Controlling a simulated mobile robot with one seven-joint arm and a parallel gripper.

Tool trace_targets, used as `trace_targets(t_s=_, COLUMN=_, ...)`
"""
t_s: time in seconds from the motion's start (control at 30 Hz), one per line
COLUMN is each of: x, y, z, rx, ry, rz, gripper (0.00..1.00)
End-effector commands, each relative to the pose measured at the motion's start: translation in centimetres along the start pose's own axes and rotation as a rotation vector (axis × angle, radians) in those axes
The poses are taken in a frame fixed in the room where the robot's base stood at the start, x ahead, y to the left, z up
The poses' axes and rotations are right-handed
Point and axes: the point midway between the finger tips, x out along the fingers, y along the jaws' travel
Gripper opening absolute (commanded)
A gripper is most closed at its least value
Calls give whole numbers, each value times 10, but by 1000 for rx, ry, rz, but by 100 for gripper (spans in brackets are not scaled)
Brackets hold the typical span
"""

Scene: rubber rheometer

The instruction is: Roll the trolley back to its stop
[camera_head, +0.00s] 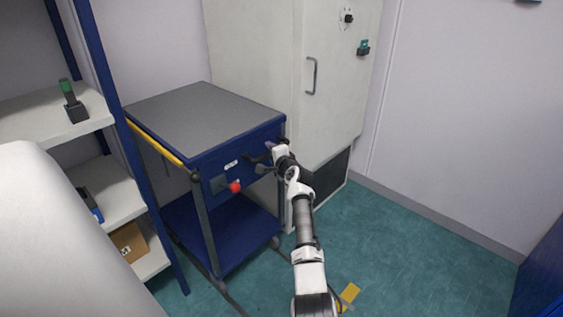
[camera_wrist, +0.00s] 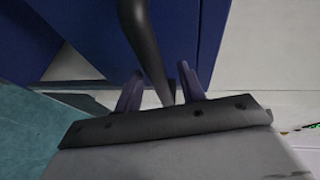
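The trolley (camera_head: 205,120) has a grey top, a blue drawer-like front, a lower blue shelf (camera_head: 235,235) and a yellow side rail (camera_head: 155,140). A lever with a red knob (camera_head: 235,187) is on its front. My gripper (camera_head: 269,147) is at the right end of the front, by a dark handle (camera_head: 258,160). In the wrist view, a dark bar of the handle (camera_wrist: 145,40) runs between the two purple fingers of my gripper (camera_wrist: 158,70). The fingers stand apart, with a gap visible beside the bar. The head view partly hides the grip.
A tall pale cabinet (camera_head: 255,50) stands behind and right of the trolley. A shelf rack (camera_head: 110,110) with small devices is close on the left. Dark rails (camera_head: 235,303) and a yellow mark (camera_head: 349,292) are on the teal floor. The floor at right is clear.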

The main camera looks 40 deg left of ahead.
Motion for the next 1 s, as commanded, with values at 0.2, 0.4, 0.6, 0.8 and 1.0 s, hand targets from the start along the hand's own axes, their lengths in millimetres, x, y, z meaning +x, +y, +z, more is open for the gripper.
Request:
trace_targets(t_s=0.2, x=-32, y=0, z=-1, rx=1, ry=2, rz=-1, gripper=40)
trace_targets(t_s=0.4, x=-66, y=0, z=0, rx=0, ry=3, rz=-1, gripper=40)
trace_targets(t_s=0.6, x=-98, y=0, z=0, rx=1, ry=2, rz=-1, gripper=40)
trace_targets(t_s=0.8, x=-118, y=-1, z=0, rx=0, ry=1, rz=-2, gripper=40)
trace_targets(t_s=1.0, x=-124, y=-1, z=1, rx=1, ry=1, rz=-1, gripper=40)
